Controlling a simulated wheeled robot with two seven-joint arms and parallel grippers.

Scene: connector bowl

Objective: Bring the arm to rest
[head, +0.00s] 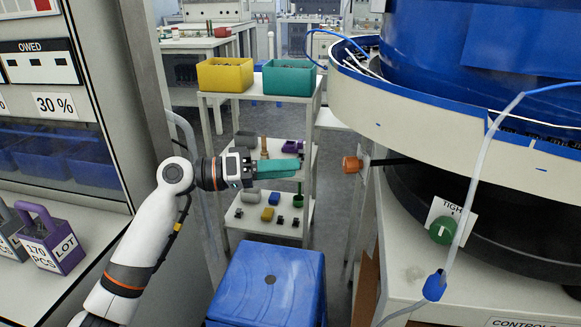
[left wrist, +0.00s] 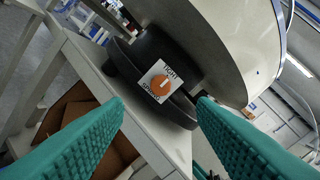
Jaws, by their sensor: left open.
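My left arm (head: 145,235) reaches in from the left. Its gripper (head: 299,165) with teal fingers points right, toward an orange knob (head: 351,164) on the side of the bowl machine. A gap shows between the fingertips and the knob in the head view. In the left wrist view the teal fingers (left wrist: 160,102) stand wide apart with nothing between them. The orange knob (left wrist: 161,84) shows there beyond the fingertips, on a white lettered plate. My right gripper is not in view.
The large bowl (head: 440,120) stands on a pale cabinet at right, with a green knob (head: 441,231) on its base. Behind my gripper is a shelf rack (head: 228,208) with yellow (head: 225,75) and teal (head: 289,78) bins.

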